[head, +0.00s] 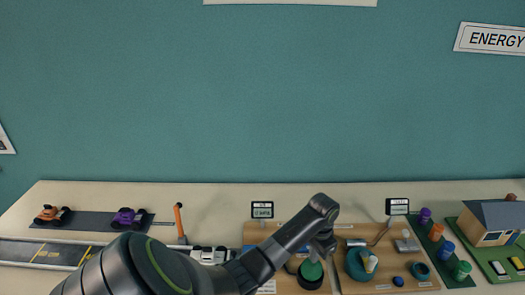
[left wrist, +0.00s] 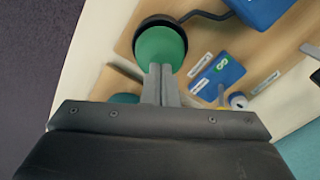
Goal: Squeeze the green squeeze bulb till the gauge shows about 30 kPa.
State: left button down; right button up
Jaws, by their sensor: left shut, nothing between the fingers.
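The green squeeze bulb (head: 311,270) sits in a dark ring on the wooden board, partly behind my left gripper (head: 323,247) in the head view. In the left wrist view the bulb (left wrist: 160,47) is just beyond the tips of my left gripper (left wrist: 160,70). Its fingers are together and empty. They overlap the bulb's lower edge in the picture; I cannot tell whether they touch it. A small display (head: 262,210) stands behind the board on the left; its reading is too small to make out surely. My right gripper is not in view.
A second display (head: 397,206) and a teal round holder (head: 361,265) stand right of the bulb. A blue box (left wrist: 262,10) and a blue card (left wrist: 217,75) lie near it. Toy cars (head: 128,218) stand left; a model house (head: 492,222) stands right.

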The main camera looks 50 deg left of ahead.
pick_arm(q)
jog(key=shift+f+b, duration=0.65)
jog(key=shift+f, duration=1.1)
jog(key=shift+r, duration=0.2)
jog(key=r+p, duration=0.1)
jog(key=p, duration=0.1)
jog(key=shift+r+p, duration=0.35)
jog(key=shift+r, duration=0.65)
jog(key=shift+r, duration=0.1)
